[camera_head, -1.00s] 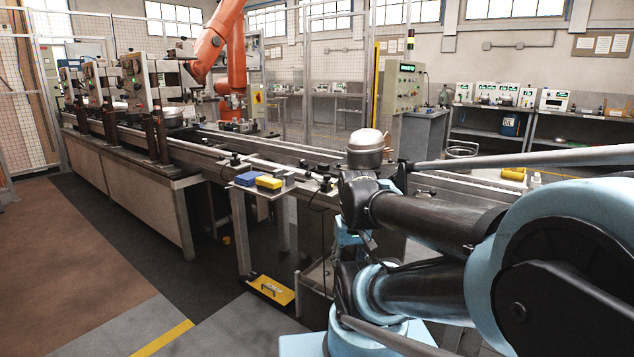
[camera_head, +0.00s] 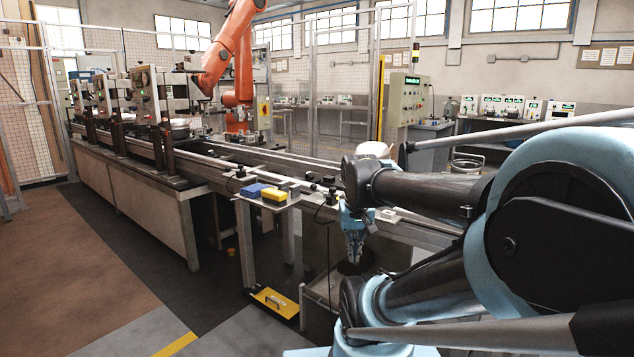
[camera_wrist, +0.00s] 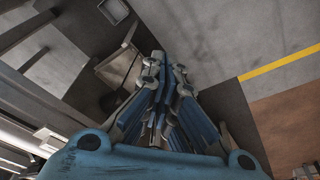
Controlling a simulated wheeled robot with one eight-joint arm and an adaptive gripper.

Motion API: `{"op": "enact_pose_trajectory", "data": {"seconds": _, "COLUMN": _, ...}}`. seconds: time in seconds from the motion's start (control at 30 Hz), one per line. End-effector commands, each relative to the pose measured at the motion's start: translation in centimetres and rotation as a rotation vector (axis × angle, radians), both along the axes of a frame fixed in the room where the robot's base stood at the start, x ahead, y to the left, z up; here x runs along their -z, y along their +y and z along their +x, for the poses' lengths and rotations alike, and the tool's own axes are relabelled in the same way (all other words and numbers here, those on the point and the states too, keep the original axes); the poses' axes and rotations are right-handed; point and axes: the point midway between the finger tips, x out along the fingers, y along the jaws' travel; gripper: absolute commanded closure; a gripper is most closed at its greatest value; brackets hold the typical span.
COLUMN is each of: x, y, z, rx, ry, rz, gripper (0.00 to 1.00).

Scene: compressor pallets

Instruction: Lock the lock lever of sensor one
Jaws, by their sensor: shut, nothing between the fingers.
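My gripper (camera_head: 355,262) hangs point down beside the near edge of the conveyor in the head view, below my dark arm link. In the wrist view its blue fingers (camera_wrist: 165,68) are drawn together, shut and empty, over the floor and a stand. Small dark devices sit along the conveyor rail, one left of the trays (camera_head: 240,172) and one near my arm (camera_head: 330,184). I cannot tell which is sensor one, and no lock lever can be made out. My gripper touches none of the devices I can see.
A blue box (camera_head: 252,190) and a yellow box (camera_head: 275,195) sit on a side shelf. A yellow plate with a handle (camera_head: 274,302) is low beneath it. The conveyor (camera_head: 290,160) runs back left to machine stations. A compressor top (camera_head: 374,149) is mostly hidden by my arm. Floor at left is clear.

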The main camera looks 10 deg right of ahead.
Motion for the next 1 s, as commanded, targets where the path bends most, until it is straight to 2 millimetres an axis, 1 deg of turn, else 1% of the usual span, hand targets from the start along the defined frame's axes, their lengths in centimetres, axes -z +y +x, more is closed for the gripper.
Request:
{"op": "enact_pose_trajectory", "data": {"seconds": 0.03, "x": -1.1, "y": 0.0, "z": 1.2, "rx": 0.012, "ry": -0.002, "rz": -0.002, "gripper": 1.0}}
{"op": "enact_pose_trajectory", "data": {"seconds": 0.2, "x": -4.2, "y": -0.1, "z": 4.8, "rx": 0.061, "ry": -0.011, "rz": -0.007, "gripper": 1.0}}
{"op": "enact_pose_trajectory", "data": {"seconds": 0.37, "x": -6.8, "y": 0.0, "z": 8.3, "rx": 0.107, "ry": -0.019, "rz": -0.012, "gripper": 1.0}}
{"op": "enact_pose_trajectory", "data": {"seconds": 0.5, "x": -8.8, "y": 0.0, "z": 11.5, "rx": 0.149, "ry": -0.028, "rz": -0.016, "gripper": 1.0}}
{"op": "enact_pose_trajectory", "data": {"seconds": 0.67, "x": -10.9, "y": 0.2, "z": 15.4, "rx": 0.194, "ry": -0.038, "rz": -0.021, "gripper": 1.0}}
{"op": "enact_pose_trajectory", "data": {"seconds": 0.8, "x": -12.5, "y": 0.4, "z": 18.8, "rx": 0.234, "ry": -0.047, "rz": -0.024, "gripper": 1.0}}
{"op": "enact_pose_trajectory", "data": {"seconds": 0.97, "x": -14.1, "y": 0.8, "z": 22.8, "rx": 0.279, "ry": -0.06, "rz": -0.027, "gripper": 1.0}}
{"op": "enact_pose_trajectory", "data": {"seconds": 1.0, "x": -14.4, "y": 0.8, "z": 23.9, "rx": 0.291, "ry": -0.063, "rz": -0.028, "gripper": 1.0}}
